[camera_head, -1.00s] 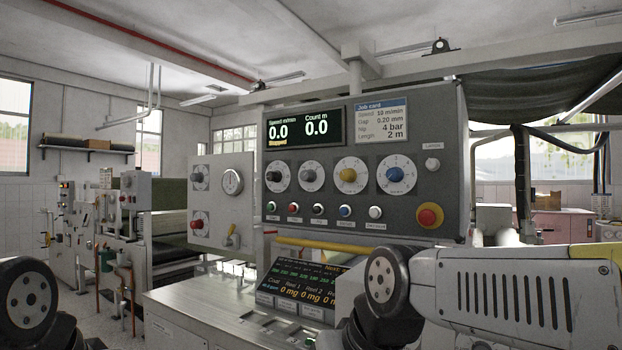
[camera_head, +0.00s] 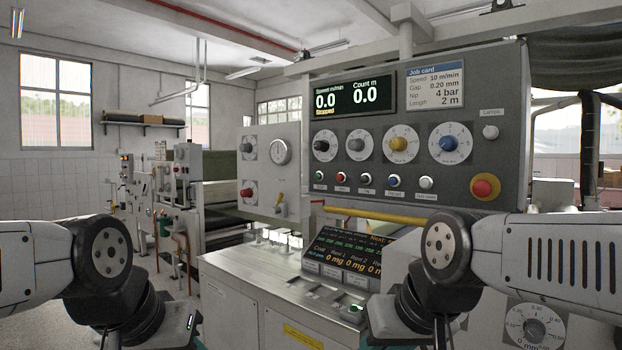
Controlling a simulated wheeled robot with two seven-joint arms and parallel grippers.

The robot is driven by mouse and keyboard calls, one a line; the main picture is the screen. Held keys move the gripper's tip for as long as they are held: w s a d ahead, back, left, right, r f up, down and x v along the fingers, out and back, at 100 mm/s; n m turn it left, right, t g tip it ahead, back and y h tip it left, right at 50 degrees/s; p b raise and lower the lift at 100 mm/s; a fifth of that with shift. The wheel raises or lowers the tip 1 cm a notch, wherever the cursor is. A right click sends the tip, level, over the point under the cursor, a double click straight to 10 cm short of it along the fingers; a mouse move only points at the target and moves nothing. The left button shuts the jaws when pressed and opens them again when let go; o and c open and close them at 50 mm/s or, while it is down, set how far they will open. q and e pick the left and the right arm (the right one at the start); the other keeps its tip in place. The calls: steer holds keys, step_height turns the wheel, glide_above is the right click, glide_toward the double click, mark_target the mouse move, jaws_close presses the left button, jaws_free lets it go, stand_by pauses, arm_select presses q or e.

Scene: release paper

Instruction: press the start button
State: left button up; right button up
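The grey control panel (camera_head: 480,115) stands ahead, right of centre. The panel display (camera_head: 352,96) reads 0.0 and 0.0, with "Stopped" below. My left arm is low at the left and my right arm low at the right, both apart from the buttons. Neither gripper's fingers show.
A red stop knob with yellow surround (camera_head: 485,187) sits at the panel's lower right. Several dials lie above the buttons. A yellow bar (camera_head: 375,213) crosses below the panel, over a tilted screen (camera_head: 345,252) and metal bench (camera_head: 235,262). Other machinery (camera_head: 180,190) stands left.

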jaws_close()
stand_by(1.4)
